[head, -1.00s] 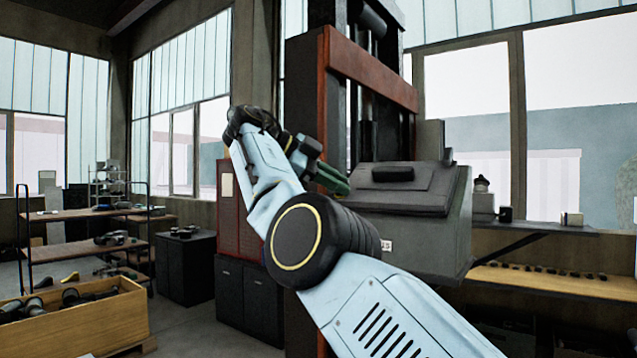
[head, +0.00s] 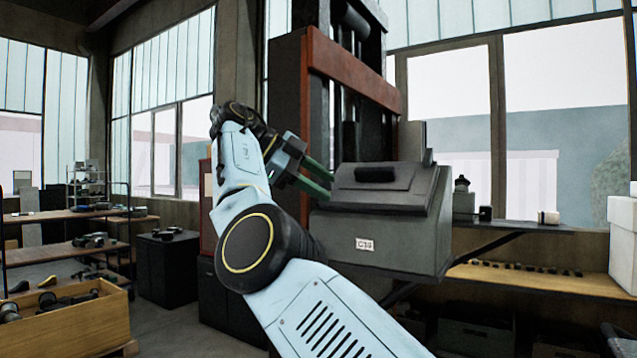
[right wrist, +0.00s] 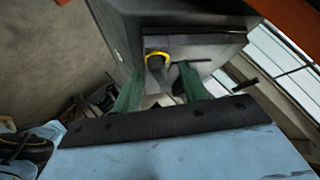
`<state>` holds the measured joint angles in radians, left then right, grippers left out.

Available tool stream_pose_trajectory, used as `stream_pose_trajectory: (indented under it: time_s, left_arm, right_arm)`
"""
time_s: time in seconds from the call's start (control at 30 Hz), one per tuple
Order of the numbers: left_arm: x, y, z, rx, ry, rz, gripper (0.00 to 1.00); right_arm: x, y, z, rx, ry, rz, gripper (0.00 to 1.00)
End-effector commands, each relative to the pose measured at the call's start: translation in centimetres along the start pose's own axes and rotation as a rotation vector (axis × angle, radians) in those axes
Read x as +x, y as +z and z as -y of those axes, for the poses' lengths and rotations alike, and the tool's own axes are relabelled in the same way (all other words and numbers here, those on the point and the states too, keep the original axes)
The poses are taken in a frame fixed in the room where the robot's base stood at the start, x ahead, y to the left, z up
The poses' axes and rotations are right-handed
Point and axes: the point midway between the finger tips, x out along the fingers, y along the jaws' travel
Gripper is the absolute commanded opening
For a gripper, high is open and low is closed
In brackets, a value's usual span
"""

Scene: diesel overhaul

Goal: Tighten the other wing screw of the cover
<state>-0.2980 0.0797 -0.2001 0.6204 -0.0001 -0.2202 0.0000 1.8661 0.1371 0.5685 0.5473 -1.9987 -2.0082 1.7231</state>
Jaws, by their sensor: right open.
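The grey metal box (head: 385,235) has a sloped cover (head: 385,185) with a black handle and a white label reading like "C39" on its front. My right gripper (head: 328,184) is at the box's left side, its green fingers apart and pointing at it. In the right wrist view the open right gripper (right wrist: 158,76) has a dark knob with a yellow ring (right wrist: 157,58) just beyond and between its fingers. A thin dark bar (right wrist: 194,62) sticks out to its right. I cannot tell whether either is a wing screw, or whether the fingers touch anything. My left gripper is not in view.
A tall press with a red beam (head: 355,70) stands behind the box. A shelf (head: 540,280) with small parts is at the right, near a white box (head: 621,245). A wooden crate (head: 75,325) and workbenches (head: 60,255) are at the left.

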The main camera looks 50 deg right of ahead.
Motion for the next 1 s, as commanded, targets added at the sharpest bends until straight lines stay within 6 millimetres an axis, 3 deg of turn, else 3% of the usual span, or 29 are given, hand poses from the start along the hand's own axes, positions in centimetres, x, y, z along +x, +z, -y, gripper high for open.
stream_pose_trajectory:
  time_s: [0.17, 0.5, 1.0]
  left_arm:
    - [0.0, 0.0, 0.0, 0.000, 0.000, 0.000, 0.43]
    - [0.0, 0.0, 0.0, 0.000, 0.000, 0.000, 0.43]
    - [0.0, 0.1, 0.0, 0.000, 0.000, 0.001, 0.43]
  right_arm:
    - [-0.8, -0.7, 0.1, -0.026, -0.023, 0.002, 0.37]
    - [-6.6, -4.9, 0.1, -0.260, -0.201, 0.002, 0.37]
    - [-6.5, -4.8, -0.1, -0.529, -0.407, 0.004, 0.37]
